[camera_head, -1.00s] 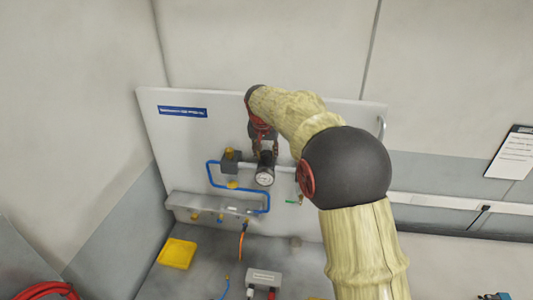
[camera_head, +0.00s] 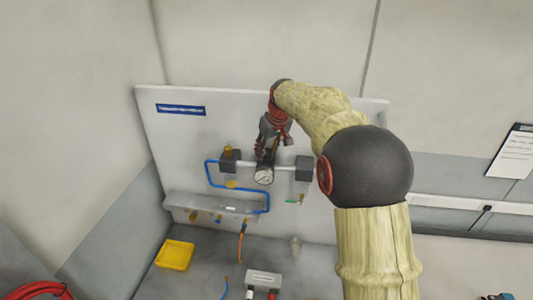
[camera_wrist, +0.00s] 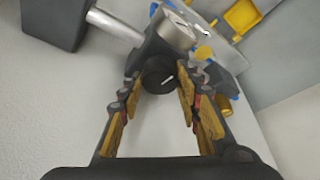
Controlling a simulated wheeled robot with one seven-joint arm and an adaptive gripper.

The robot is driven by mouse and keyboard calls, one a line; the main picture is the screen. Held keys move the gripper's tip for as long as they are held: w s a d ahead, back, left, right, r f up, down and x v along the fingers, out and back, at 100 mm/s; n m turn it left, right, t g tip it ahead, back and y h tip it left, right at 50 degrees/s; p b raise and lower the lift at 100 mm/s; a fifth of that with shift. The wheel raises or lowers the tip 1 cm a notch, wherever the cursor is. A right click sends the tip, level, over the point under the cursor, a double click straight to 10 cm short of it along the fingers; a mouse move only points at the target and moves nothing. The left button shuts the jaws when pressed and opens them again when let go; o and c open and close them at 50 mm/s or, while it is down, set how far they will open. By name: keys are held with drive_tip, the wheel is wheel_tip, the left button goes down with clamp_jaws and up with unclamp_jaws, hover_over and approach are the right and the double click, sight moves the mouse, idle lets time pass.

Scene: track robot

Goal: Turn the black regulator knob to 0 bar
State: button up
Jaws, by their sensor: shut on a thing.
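The black regulator knob (camera_wrist: 160,74) shows in the wrist view, with a white mark line running toward the upper right. My gripper (camera_wrist: 158,86) has one finger on each side of the knob and is shut on it. In the head view my gripper (camera_head: 266,150) reaches down onto the top of the regulator and hides the knob there. The round white pressure gauge (camera_head: 264,176) sits on the regulator's front below the fingers; its reading is too small to tell. The gauge (camera_wrist: 177,31) also shows in the wrist view, seen at a slant.
The regulator is on a white panel (camera_head: 150,125) with grey blocks (camera_head: 304,168) on the pipe at either side. A blue tube (camera_head: 208,176) loops at the left. A yellow tray (camera_head: 175,256) and a grey connector box (camera_head: 263,278) lie on the bench below.

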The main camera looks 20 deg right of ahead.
drive_tip(key=shift+n, duration=0.6)
drive_tip(key=shift+y, duration=0.3)
drive_tip(key=o, duration=1.2)
drive_tip(key=shift+c, duration=0.2)
drive_tip(key=v, duration=1.2)
drive_tip(key=shift+w, duration=0.15)
